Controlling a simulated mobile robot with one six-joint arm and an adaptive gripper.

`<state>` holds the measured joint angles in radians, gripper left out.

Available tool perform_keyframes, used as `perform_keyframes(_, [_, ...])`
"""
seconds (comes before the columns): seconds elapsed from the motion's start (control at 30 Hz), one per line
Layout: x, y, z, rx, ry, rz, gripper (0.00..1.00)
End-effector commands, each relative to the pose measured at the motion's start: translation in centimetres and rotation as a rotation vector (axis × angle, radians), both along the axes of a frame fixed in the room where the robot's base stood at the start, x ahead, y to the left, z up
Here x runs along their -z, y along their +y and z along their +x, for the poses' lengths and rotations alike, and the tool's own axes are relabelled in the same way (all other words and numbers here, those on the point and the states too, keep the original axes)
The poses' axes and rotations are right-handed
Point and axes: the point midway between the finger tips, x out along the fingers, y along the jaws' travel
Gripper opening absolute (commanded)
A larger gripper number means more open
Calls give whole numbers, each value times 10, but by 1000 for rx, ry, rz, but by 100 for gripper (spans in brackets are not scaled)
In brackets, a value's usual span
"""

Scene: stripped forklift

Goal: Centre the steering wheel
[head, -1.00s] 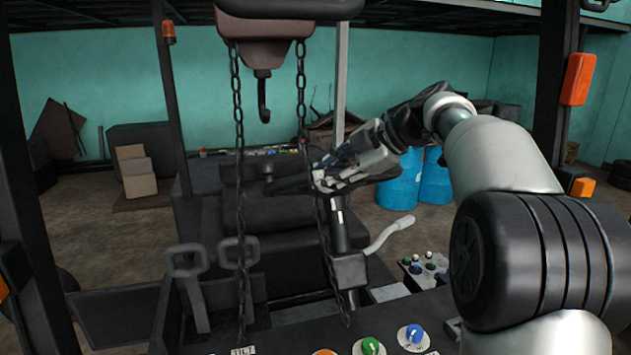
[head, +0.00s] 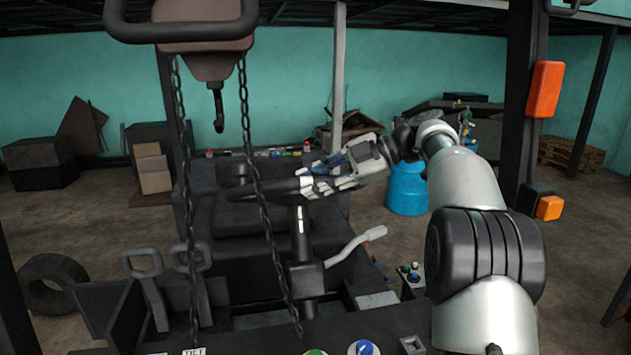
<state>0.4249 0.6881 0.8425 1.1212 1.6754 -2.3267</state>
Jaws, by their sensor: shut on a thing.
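The black steering wheel (head: 262,190) sits on top of its upright column (head: 301,245) in the middle of the head view. It is seen almost edge-on, with a knob (head: 239,169) standing up on its left side. My gripper (head: 308,186) reaches in from the right and is shut on the wheel's right part. The fingers hide that part of the rim, and the wheel's exact turn angle cannot be told.
A hook (head: 218,110) and two chains hang in front of the wheel. A grey lever (head: 355,246) is right of the column. Two handled levers (head: 143,264) stand at lower left. The black seat (head: 225,212) is behind. A blue barrel (head: 407,188) stands beyond my arm.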

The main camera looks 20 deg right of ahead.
Motion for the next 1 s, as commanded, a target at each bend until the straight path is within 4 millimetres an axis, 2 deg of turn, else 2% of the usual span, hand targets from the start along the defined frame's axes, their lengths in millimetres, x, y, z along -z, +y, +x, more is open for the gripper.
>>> perform_keyframes(0.27, [3, -1, 0, 0, 5, -4, 0])
perform_keyframes(0.3, [3, -1, 0, 0, 5, -4, 27])
perform_keyframes(0.57, [2, 0, 0, 0, 3, -3, 44])
perform_keyframes(0.87, [1, -1, 0, 1, 1, -2, 44])
perform_keyframes(1.0, [-4, -11, -2, 4, 0, -2, 44])
